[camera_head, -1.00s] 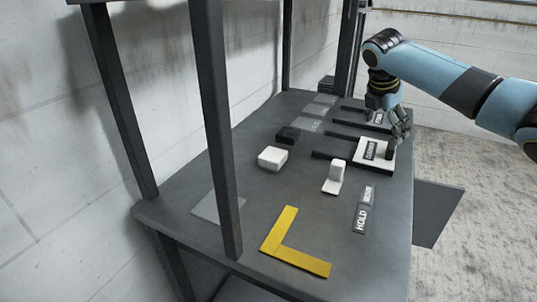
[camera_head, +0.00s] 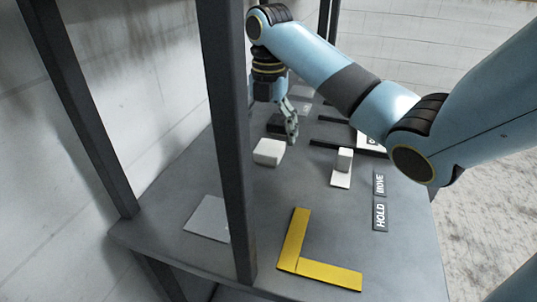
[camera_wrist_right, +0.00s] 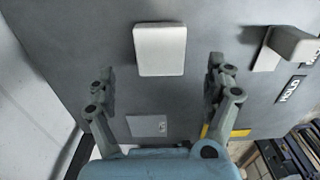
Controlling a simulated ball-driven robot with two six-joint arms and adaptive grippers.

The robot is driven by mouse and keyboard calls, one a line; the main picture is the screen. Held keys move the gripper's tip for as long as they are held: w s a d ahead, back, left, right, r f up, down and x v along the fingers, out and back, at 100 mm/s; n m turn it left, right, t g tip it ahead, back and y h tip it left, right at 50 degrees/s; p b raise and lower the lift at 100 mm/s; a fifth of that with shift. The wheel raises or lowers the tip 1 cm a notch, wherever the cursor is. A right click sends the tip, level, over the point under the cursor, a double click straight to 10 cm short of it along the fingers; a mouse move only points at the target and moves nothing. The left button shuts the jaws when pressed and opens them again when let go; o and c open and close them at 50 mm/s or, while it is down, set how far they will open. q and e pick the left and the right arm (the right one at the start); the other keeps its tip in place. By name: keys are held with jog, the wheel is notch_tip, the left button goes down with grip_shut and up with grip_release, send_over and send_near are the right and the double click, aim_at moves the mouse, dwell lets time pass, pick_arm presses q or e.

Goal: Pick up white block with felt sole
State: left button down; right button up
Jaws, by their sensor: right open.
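The white block (camera_head: 268,152), low and rounded at the corners, sits on the dark grey table (camera_head: 275,190), left of its middle. In the right wrist view the white block (camera_wrist_right: 160,50) lies ahead of the fingers, roughly centred between them sideways. Its underside is hidden, so I cannot see a felt sole. My right gripper (camera_head: 290,132) is behind and slightly right of the block, above the table. It is open and empty, its fingers apart in the wrist view (camera_wrist_right: 160,82). My left gripper is out of view.
A small white upright piece on a white base (camera_head: 343,165) stands to the right. HOLD and MOVE labels (camera_head: 380,202), a yellow L-shaped marker (camera_head: 300,264) and a grey square (camera_head: 205,220) lie nearer. A dark post (camera_head: 228,150) rises at the left. My right arm covers the back right.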

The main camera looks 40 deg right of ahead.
aim_at(270, 147)
notch_tip(270, 147, down, 5)
jog(key=shift+d+r, duration=0.1)
jog(key=shift+d, duration=0.05)
jog(key=shift+f, duration=0.25)
jog(key=shift+c, duration=1.5)
jog(key=c, duration=0.9)
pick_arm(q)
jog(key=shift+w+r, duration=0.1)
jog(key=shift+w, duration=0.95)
pick_arm(e)
jog(key=shift+c, duration=0.8)
